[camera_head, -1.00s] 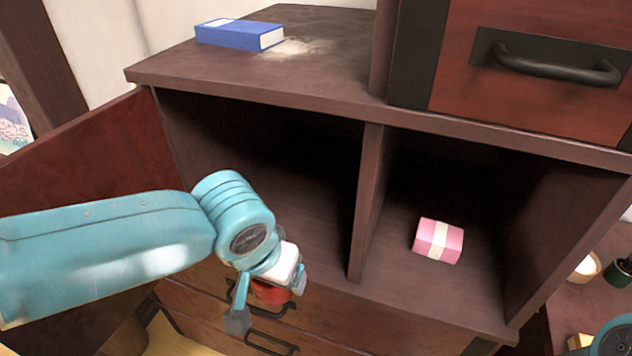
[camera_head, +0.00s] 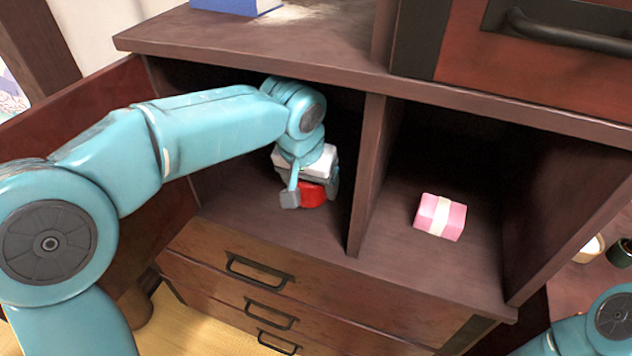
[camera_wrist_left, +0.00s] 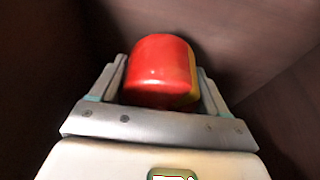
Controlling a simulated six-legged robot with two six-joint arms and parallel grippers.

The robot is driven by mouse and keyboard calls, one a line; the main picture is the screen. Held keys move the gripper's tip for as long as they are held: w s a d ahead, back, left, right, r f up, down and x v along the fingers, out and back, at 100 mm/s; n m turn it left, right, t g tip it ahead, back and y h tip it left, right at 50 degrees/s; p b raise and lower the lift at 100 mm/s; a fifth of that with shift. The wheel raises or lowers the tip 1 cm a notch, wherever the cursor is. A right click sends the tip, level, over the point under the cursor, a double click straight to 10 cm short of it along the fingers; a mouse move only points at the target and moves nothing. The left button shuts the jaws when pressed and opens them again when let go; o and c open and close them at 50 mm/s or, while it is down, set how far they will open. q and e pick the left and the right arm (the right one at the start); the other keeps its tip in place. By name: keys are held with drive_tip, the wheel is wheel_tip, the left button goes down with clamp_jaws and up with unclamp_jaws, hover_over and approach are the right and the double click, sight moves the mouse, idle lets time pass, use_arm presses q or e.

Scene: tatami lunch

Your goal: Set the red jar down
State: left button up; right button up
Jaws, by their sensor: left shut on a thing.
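The red jar (camera_head: 314,194) is between the fingers of my left gripper (camera_head: 310,196), inside the left compartment of the wooden cabinet. In the left wrist view the jar (camera_wrist_left: 158,70) shows a red side and a yellowish strip at its right, with a finger of my left gripper (camera_wrist_left: 160,88) on each side. The gripper is shut on it. The jar is low, near the compartment floor (camera_head: 250,215); I cannot tell whether it touches. My right arm shows at the lower right corner, but its gripper is out of view.
An open door (camera_head: 70,120) stands at the left. Drawers with dark handles (camera_head: 260,270) are below. A blue book (camera_head: 235,5) lies on the cabinet top.

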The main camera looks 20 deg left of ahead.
use_arm(q)
drive_tip(key=shift+w+r, duration=0.1)
drive_tip(key=shift+w, duration=1.05)
drive_tip(key=shift+s+b+x, duration=0.2)
drive_tip(key=shift+b+x, duration=0.1)
drive_tip(key=shift+x, duration=0.6)
drive_tip(key=shift+s+b+x, duration=0.2)
drive_tip(key=shift+b+x, duration=0.05)
drive_tip(key=shift+x, duration=0.6)
drive_tip(key=shift+f, duration=0.4)
drive_tip(key=o, duration=1.2)
drive_tip(key=shift+c, duration=0.2)
drive_tip(key=shift+r, duration=0.15)
